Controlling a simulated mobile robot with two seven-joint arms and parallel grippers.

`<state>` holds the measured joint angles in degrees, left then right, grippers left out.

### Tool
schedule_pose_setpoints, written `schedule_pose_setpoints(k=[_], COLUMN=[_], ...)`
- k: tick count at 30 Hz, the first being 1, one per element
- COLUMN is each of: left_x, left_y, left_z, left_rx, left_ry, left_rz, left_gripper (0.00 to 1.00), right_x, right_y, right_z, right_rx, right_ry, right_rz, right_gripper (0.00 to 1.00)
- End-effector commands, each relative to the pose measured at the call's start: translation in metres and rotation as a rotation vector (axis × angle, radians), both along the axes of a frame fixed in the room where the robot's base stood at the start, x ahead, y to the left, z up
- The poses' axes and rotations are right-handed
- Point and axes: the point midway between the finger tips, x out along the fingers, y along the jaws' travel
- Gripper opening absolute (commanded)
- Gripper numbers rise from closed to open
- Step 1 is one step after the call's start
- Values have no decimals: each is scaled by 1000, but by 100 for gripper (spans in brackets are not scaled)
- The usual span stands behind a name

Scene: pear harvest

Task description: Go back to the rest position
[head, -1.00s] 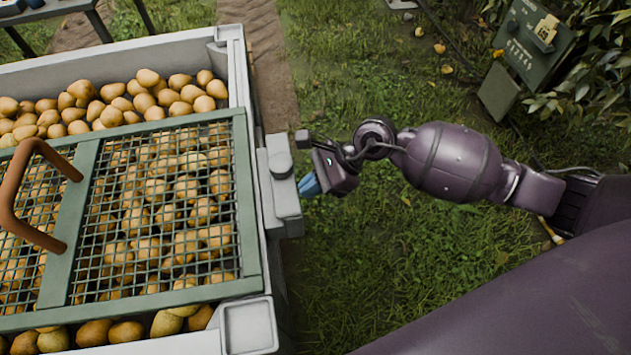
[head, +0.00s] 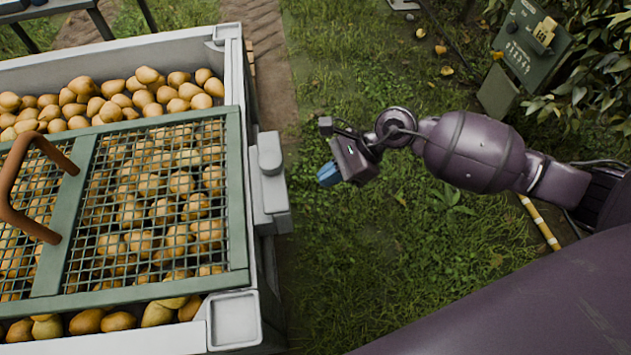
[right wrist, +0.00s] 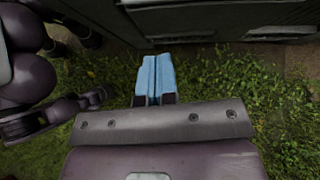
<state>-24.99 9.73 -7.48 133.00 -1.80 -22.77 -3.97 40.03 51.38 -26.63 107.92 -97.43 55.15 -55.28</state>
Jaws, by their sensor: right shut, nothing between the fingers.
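My right gripper (head: 328,174) has blue fingers and hangs over the grass, to the right of the pear bin's latch and clear of it. In the right wrist view its two blue fingers (right wrist: 153,78) lie together, with nothing between them. My left gripper does not show in the head view. The grey bin (head: 238,130) is full of yellow-brown pears (head: 146,76). A green mesh lid (head: 240,190) with a brown handle (head: 30,228) lies on top of the pears.
A grey latch (head: 270,180) juts from the bin's right side. A green control box (head: 532,42) stands by leafy bushes (head: 596,80) at the upper right. A yellow-and-white striped pole (head: 540,222) lies near my arm. Open grass (head: 340,260) lies between the bin and my body.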

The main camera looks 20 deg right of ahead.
Motion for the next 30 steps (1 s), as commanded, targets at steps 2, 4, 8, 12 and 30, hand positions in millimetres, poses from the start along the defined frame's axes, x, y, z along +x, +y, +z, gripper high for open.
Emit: schedule_pose_setpoints(k=[2,4,8,12,30], left_x=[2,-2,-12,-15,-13], left_y=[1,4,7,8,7], left_z=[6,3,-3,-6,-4], left_rx=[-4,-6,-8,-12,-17], left_ry=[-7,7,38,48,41], left_rz=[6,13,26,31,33], left_gripper=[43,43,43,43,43], right_x=[-1,-3,-7,-9,-42], right_y=[-13,-23,-37,-48,-18], right_z=[18,26,39,46,47], right_rx=[-3,-3,-4,-4,265], right_ry=[-10,-11,-8,-5,174], right_rz=[-1,-1,0,0,-181], right_gripper=[0,0,0,0,0])
